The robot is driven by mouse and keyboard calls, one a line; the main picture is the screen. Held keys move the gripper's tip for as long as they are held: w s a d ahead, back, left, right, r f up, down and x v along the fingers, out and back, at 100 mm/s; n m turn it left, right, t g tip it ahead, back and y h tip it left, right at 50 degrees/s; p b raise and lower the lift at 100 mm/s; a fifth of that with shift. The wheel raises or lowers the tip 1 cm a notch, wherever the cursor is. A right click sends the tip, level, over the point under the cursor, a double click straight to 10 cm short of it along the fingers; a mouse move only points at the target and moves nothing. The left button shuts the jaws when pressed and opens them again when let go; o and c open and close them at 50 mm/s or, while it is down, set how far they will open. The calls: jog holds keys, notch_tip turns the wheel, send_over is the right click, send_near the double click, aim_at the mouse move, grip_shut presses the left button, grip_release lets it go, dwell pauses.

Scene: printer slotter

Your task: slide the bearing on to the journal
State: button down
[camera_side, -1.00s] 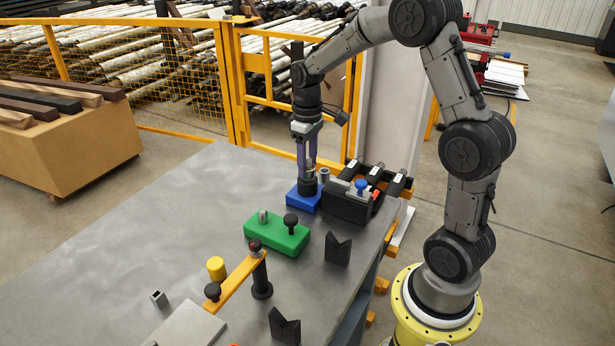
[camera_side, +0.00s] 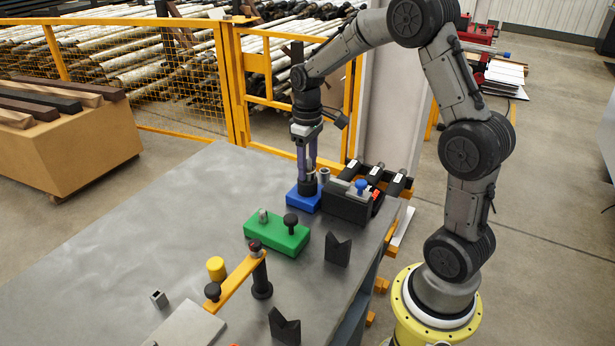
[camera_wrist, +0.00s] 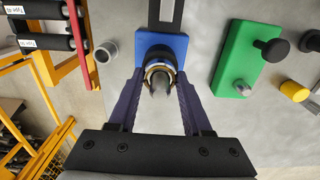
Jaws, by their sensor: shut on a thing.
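The blue block (camera_side: 298,199) sits on the table at the far right; it also shows in the wrist view (camera_wrist: 176,42). A grey round-tipped journal (camera_wrist: 161,84) stands over it. The bearing, a ring with a brassy rim (camera_wrist: 150,68), appears to be around the journal; how far down it sits cannot be told. My gripper (camera_side: 308,182) points straight down over the blue block. Its two purple fingers (camera_wrist: 160,82) are shut on the bearing from both sides. The fingers hide the bearing's sides and much of the journal in the side view.
A black box with a blue knob (camera_side: 350,206) stands close right of the blue block. A grey hollow cylinder (camera_wrist: 106,51) stands near it, before the roller rack (camera_wrist: 45,38). The table's left part is clear.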

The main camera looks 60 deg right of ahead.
jog(key=shift+f, duration=0.1)
jog(key=shift+c, duration=1.3)
grip_release()
jog(key=s+a+r+n+t, duration=0.1)
jog(key=a+r, duration=0.1)
jog(key=r, duration=0.7)
jog(key=s+a+r, duration=0.1)
jog(key=a+r, duration=0.2)
jog(key=r, duration=0.7)
jog(key=s+a+r+n+t, duration=0.1)
jog(key=s+a+r+t, duration=0.1)
jog(key=s+a, duration=0.55)
jog(key=s+a+f+m+t, duration=0.2)
jog(key=s+f, duration=0.7)
jog(key=s, duration=0.2)
jog(key=shift+t, duration=0.3)
